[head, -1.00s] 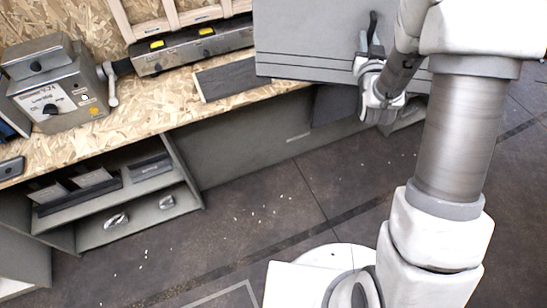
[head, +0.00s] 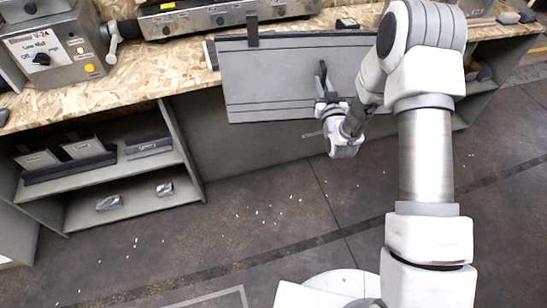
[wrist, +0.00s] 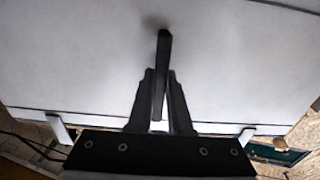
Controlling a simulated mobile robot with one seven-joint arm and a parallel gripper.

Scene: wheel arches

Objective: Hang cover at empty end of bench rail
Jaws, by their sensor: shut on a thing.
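The cover (head: 270,70) is a flat grey panel with two dark lines across its lower part, in front of the bench edge. A dark upright tab (head: 252,30) stands at its top edge. My gripper (head: 324,82) is shut on the upright handle on the cover's face. In the wrist view the pale cover (wrist: 80,60) fills most of the picture, with the dark handle (wrist: 162,70) between my fingers. Two pale tabs (wrist: 58,130) and (wrist: 247,136) show at the cover's edge. I cannot make out the bench rail or any contact with it; the cover hides part of the bench edge.
The chipboard bench (head: 130,75) runs across the back. A grey control box (head: 55,48) and a long metal unit (head: 215,18) stand on it. A shelf (head: 100,170) with trays sits below at left. The floor (head: 240,220) in front is mostly clear, with small pale scraps.

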